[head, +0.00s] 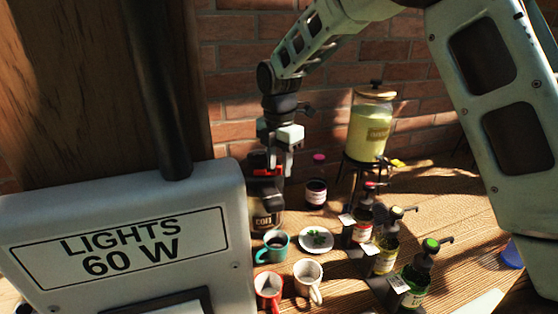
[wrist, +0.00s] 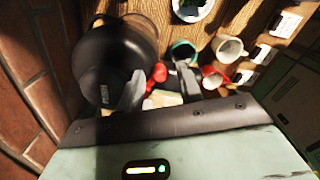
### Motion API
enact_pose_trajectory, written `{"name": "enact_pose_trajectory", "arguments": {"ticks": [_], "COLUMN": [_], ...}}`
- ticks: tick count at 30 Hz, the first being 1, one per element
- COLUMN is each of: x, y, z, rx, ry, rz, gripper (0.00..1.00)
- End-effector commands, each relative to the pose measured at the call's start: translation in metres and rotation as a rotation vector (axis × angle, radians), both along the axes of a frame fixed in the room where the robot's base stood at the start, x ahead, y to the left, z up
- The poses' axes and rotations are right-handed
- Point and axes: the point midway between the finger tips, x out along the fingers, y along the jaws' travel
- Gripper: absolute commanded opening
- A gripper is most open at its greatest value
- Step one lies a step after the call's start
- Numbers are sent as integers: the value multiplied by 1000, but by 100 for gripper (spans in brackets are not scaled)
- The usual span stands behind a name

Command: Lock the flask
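The flask (head: 267,207) is a dark vessel with a pale-lettered label, upright at the back left of the table, partly behind the lamp box. Red parts (head: 262,171) show at its top. In the wrist view, a large black rounded body (wrist: 112,50), which looks like the flask, fills the upper left. My gripper (head: 277,172) points down at the flask's top. In the wrist view, its two fingers (wrist: 158,80) stand apart. A small red piece (wrist: 157,73) shows between them; I cannot tell whether they touch it.
Teal (head: 272,246), red (head: 268,290) and white (head: 308,281) mugs and a plate with green leaves (head: 315,240) stand in front. A dark bottle (head: 316,192) is right of the flask. Pump bottles (head: 415,282) and a drink dispenser (head: 368,130) stand right. A "LIGHTS 60 W" box (head: 120,280) blocks the left.

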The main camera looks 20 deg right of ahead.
Motion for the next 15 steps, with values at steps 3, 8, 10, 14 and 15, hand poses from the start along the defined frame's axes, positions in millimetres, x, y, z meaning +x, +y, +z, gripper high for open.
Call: {"name": "enact_pose_trajectory", "arguments": {"ticks": [3, 8, 10, 14, 15], "x": [0, 0, 0, 0, 0], "y": [0, 0, 0, 0, 0], "z": [0, 0, 0, 0, 0], "rx": [0, 0, 0, 0, 0], "ry": [0, 0, 0, 0, 0], "rz": [0, 0, 0, -2, -5], "gripper": [36, 0, 0, 0, 0]}}
